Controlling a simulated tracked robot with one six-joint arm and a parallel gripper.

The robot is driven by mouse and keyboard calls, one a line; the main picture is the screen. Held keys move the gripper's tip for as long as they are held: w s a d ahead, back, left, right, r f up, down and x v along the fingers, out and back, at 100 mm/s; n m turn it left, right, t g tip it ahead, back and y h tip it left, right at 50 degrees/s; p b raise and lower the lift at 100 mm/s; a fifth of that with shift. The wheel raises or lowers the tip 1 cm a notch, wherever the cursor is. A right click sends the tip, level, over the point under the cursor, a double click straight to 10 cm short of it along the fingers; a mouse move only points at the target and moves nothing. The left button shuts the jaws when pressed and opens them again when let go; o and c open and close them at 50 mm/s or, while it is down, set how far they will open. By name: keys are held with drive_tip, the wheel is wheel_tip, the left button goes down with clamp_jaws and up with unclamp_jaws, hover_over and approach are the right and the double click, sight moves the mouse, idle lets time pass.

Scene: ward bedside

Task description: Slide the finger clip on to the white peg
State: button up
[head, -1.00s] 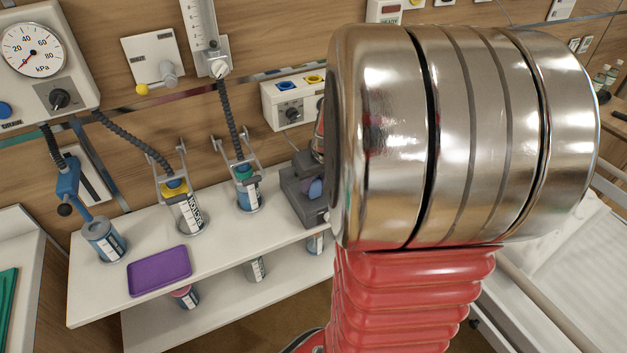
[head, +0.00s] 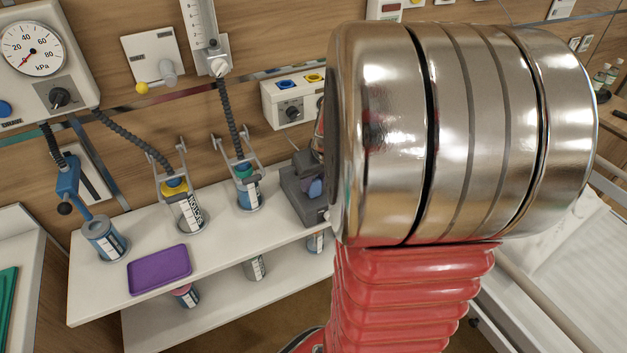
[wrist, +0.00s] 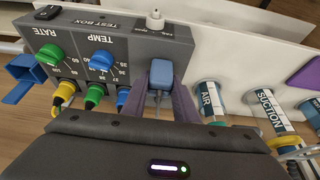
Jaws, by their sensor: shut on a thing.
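My gripper (wrist: 160,105) is in the wrist view, its two grey-purple fingers shut on a blue finger clip (wrist: 161,73) with a dark cable trailing back between them. The white peg (wrist: 155,19) stands on the grey test box (wrist: 122,40), near a small printed label. The clip is in line with the peg and apart from it in the picture, with a strip of grey box between them.
The test box carries a green RATE knob (wrist: 50,55) and a blue TEMP knob (wrist: 101,61), with coloured plugs beneath. AIR (wrist: 209,97) and SUCTION (wrist: 272,108) canisters stand to the right. A purple tray (head: 160,270) lies on the white shelf (head: 110,300).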

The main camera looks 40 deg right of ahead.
idle(0.3)
drive_tip(key=o, duration=1.1)
drive_tip(key=v, duration=1.3)
drive_tip(key=shift+s+r, duration=0.15)
drive_tip(key=shift+r, duration=0.1)
drive_tip(key=shift+a, duration=0.2)
